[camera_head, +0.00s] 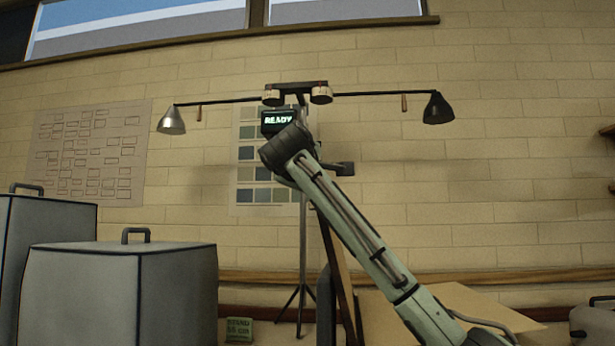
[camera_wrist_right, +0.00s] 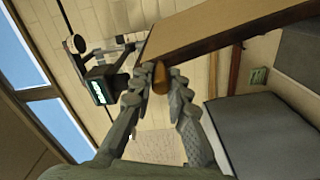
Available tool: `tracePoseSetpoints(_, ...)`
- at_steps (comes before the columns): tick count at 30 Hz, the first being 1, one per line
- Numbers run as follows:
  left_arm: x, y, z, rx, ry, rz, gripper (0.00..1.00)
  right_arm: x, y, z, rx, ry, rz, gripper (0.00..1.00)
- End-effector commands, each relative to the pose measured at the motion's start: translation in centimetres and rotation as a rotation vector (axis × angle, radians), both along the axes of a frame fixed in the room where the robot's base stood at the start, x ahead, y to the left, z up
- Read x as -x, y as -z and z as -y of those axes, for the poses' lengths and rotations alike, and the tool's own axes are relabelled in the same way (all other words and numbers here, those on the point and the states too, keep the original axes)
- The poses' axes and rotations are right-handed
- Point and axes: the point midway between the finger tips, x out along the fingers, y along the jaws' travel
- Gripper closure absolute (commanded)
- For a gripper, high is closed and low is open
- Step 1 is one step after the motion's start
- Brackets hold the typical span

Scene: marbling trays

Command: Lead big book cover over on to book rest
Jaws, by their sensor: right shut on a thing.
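A large brown board, which looks like the big book cover (camera_wrist_right: 225,28), fills the upper right of the right wrist view. In the head view a narrow brown panel (camera_head: 338,275) stands steeply tilted behind my right arm and seems to be the same cover, seen nearly edge-on. My right gripper (camera_wrist_right: 165,78) is shut on an orange-brown tab (camera_wrist_right: 171,88) at the cover's edge. In the head view its fingers are hidden or too small to make out. I cannot pick out the book rest with certainty. My left gripper is not in view.
A lamp stand with two lamps (camera_head: 437,108) and a READY display (camera_head: 279,120) stands behind my right arm. Grey cases (camera_head: 120,295) stand at the left. A flat tan surface (camera_head: 455,300) lies at the lower right. A brick wall closes the back.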

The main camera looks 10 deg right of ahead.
Motion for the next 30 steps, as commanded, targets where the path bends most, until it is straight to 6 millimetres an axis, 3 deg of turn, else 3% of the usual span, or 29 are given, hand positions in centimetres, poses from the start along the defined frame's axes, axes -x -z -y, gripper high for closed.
tracePoseSetpoints(20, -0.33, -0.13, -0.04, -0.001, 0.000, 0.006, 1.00, -0.17, 0.73, 0.22, -0.002, 0.005, -0.014, 1.00)
tracePoseSetpoints(21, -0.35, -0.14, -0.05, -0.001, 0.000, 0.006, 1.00, -0.17, 0.74, 0.23, -0.002, 0.006, -0.014, 0.80)
tracePoseSetpoints(25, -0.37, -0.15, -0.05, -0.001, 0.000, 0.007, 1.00, -0.13, 0.59, 0.20, -0.002, 0.005, -0.011, 0.63)
tracePoseSetpoints(30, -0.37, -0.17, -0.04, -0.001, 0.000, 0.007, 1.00, -0.06, 0.38, 0.15, -0.001, 0.004, -0.007, 0.63)
